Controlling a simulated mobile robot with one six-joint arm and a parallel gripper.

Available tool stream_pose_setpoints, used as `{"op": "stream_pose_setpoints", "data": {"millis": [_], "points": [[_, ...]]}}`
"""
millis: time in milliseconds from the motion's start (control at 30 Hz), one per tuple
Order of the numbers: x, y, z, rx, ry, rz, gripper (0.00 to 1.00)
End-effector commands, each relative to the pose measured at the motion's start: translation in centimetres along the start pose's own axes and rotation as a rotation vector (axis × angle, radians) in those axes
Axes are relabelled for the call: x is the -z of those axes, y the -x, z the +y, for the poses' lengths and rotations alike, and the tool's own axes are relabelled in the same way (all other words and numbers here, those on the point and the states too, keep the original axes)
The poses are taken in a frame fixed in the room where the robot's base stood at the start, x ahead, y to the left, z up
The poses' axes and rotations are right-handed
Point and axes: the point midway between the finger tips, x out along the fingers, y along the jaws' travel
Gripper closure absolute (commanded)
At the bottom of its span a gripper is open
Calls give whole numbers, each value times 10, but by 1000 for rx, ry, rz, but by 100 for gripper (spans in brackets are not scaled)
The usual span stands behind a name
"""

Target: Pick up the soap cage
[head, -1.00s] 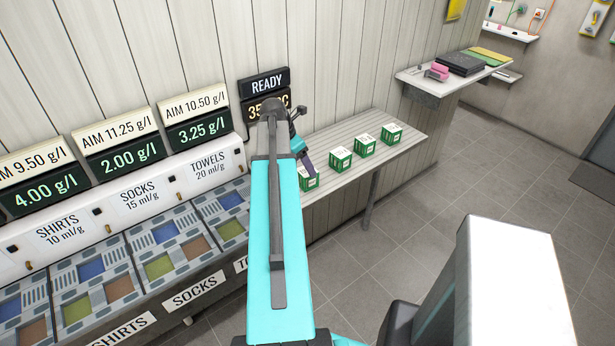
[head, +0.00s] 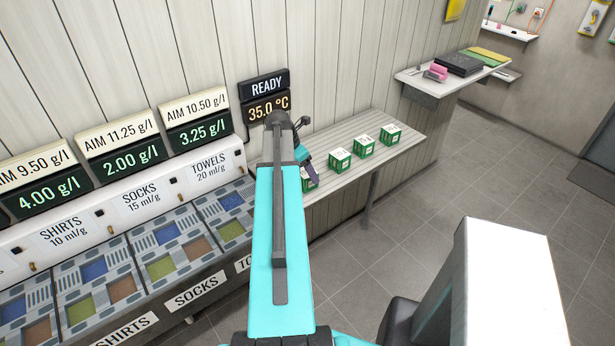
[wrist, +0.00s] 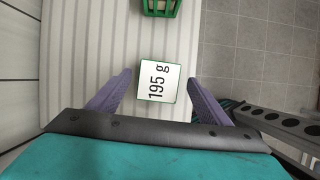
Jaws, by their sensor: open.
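The nearest soap cage is a green box with a white top labelled "195 g" (wrist: 158,82). It sits on the slatted bench, and in the head view this soap cage (head: 311,184) is partly hidden by my gripper. My gripper (wrist: 160,77) is open, its two purple fingers on either side of the labelled cage, with gaps visible and nothing held. In the head view my gripper (head: 306,161) is at the bench's near end, over the cage. I cannot tell how far down the fingers reach. Similar green cages (head: 340,160) (head: 364,147) (head: 391,134) stand in a row farther along.
The pale bench (head: 408,146) runs along the panelled wall, with bare slats around the cages. A second green cage (wrist: 160,7) shows ahead at the top of the wrist view. A dosing counter (head: 150,215) is at left. Tiled floor is free at right.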

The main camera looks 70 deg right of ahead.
Motion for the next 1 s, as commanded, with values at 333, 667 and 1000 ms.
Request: {"op": "stream_pose_setpoints", "data": {"millis": [333, 667, 1000], "points": [[0, -20, 0, -1, 1, 0, 28], [1, -20, 1, -1, 1, 0, 28], [1, -20, 1, -1, 2, 0, 50]]}}
